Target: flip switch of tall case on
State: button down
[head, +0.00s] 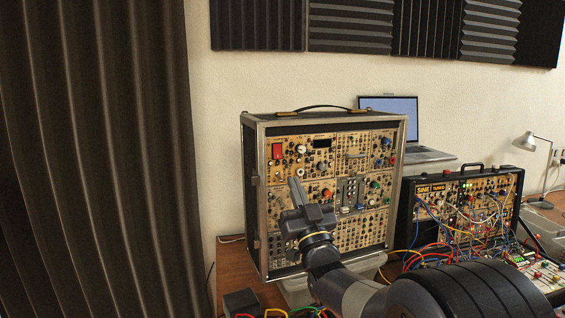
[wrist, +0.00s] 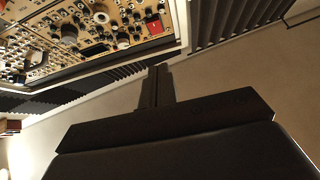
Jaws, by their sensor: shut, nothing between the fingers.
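The tall case (head: 323,190) stands upright on the brown table, its gold panel full of knobs facing me. Its switch, a red rocker (head: 277,151), is at the panel's upper left. In the wrist view the red switch (wrist: 154,25) shows near the case's corner, at the top of the picture. I cannot tell from its look whether it is on or off. My gripper (head: 297,190) is shut and empty, in front of the panel's left part, lower in the picture than the switch. The shut fingers (wrist: 157,84) also show in the wrist view, apart from the switch.
A lower case (head: 408,215) with many patch cables stands at the right. Behind it are a laptop (head: 428,153) and a lamp (head: 527,141). Loose coloured cables lie at the front. A dark curtain (head: 95,150) hangs at the left.

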aim_at(278, 155)
jog(key=w+r+p, duration=0.1)
jog(key=w, duration=0.1)
jog(key=w+a+r, duration=0.1)
jog(key=w, duration=0.1)
jog(key=w+a+r+p, duration=0.1)
jog(key=w, duration=0.2)
jog(key=shift+a+r+p, duration=0.1)
jog(key=shift+a+p, duration=0.1)
jog(key=shift+p, duration=0.1)
jog(key=shift+w+a, duration=0.2)
jog(key=shift+w, duration=0.25)
jog(key=shift+f, duration=0.2)
jog(key=shift+w+f+b, duration=0.15)
jog(key=shift+f+b, duration=0.05)
jog(key=shift+b, duration=0.45)
jog(key=shift+w+a+r, duration=0.1)
jog(key=shift+w+r, duration=0.05)
jog(key=shift+r, duration=0.05)
